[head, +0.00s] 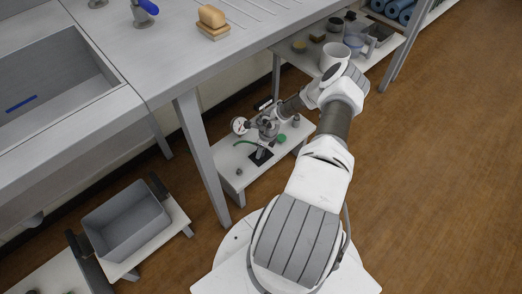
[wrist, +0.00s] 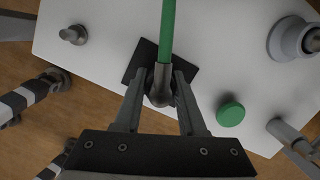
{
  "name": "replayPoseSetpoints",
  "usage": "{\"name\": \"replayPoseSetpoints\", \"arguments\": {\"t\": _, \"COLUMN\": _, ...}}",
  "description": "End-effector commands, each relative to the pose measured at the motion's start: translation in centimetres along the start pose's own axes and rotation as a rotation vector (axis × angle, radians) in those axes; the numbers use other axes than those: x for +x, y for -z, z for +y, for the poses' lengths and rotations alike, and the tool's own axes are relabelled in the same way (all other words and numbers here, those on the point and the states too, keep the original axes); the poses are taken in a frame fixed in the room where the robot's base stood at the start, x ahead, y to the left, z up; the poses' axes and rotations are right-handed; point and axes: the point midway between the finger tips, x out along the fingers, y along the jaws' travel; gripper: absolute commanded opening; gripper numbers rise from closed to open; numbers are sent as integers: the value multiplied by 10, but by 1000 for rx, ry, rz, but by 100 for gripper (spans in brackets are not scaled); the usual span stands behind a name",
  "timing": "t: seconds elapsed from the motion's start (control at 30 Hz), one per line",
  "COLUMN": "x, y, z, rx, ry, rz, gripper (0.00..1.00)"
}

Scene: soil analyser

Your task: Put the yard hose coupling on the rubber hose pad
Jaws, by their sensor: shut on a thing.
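The hose coupling (wrist: 160,86) is a grey metal end on a green hose (wrist: 167,35). My gripper (wrist: 160,95) is shut on it, one finger on each side. The rubber hose pad (wrist: 136,62) is a dark square on the small white table; the coupling appears over it in the wrist view. I cannot tell whether the coupling touches the pad. In the head view the dark pad (head: 260,158) lies below my gripper (head: 263,150), and the green hose (head: 244,143) runs off to the left.
The low white table (head: 232,163) also bears a green disc (wrist: 230,112), a small metal fitting (wrist: 74,35) and a larger round fitting (wrist: 288,40). A table leg (head: 201,150) rises close on the left.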

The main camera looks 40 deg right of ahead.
Motion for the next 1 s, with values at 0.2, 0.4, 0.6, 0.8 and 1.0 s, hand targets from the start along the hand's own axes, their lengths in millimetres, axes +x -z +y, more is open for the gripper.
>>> {"name": "replayPoseSetpoints", "arguments": {"t": 0.2, "x": 5, "y": 1, "z": 0, "rx": 0, "ry": 0, "rz": 0, "gripper": 0}}
{"name": "replayPoseSetpoints", "arguments": {"t": 0.4, "x": 8, "y": 2, "z": 0, "rx": 0, "ry": 1, "rz": 0, "gripper": 43}}
{"name": "replayPoseSetpoints", "arguments": {"t": 0.6, "x": 8, "y": 2, "z": 0, "rx": 0, "ry": 0, "rz": 0, "gripper": 75}}
{"name": "replayPoseSetpoints", "arguments": {"t": 0.8, "x": 8, "y": 2, "z": 0, "rx": 0, "ry": 0, "rz": 0, "gripper": 75}}
{"name": "replayPoseSetpoints", "arguments": {"t": 1.0, "x": -11, "y": 1, "z": -1, "rx": -1, "ry": 1, "rz": 0, "gripper": 75}}
